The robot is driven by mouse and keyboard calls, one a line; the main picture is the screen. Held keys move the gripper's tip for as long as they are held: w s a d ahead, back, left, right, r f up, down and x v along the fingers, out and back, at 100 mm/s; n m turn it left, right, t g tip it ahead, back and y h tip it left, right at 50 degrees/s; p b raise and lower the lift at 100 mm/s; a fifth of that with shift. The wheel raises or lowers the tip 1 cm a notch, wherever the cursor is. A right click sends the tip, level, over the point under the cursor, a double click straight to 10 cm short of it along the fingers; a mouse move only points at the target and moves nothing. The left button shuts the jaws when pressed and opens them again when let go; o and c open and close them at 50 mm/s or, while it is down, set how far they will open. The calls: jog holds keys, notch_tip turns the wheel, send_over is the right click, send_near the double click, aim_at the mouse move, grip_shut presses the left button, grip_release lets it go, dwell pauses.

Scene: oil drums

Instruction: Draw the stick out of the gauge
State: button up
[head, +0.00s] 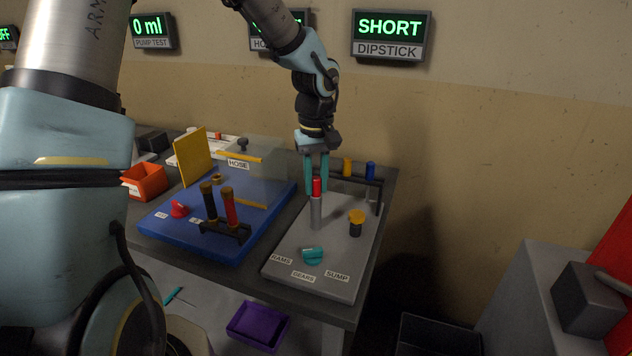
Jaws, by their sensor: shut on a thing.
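A stick with a red handle (317,186) stands upright in a grey tube, the gauge (316,214), on the light grey board (344,262). Only the red handle shows; the rest of the stick is hidden. My gripper (317,190) points straight down from above, its teal fingers on either side of the red handle and shut on it. The fingertips are close to the tube's top. The dipstick sign (391,36) on the wall reads SHORT.
Behind the gauge a dark rack (376,183) holds a yellow-topped and a blue-topped stick. A yellow-capped post (356,221) and a teal knob (312,256) are on the board. A blue board (180,238) with a clear box (245,170) lies left. The wall is behind.

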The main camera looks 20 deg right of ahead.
grip_shut()
jog(key=shift+r+p, duration=0.75)
jog(key=shift+r, duration=0.4)
dwell(0.4)
jog(key=shift+r+p, duration=2.75)
jog(key=shift+r, duration=0.95)
jog(key=shift+r+p, duration=0.3)
jog(key=shift+r, duration=0.95)
jog(key=shift+w, duration=0.1)
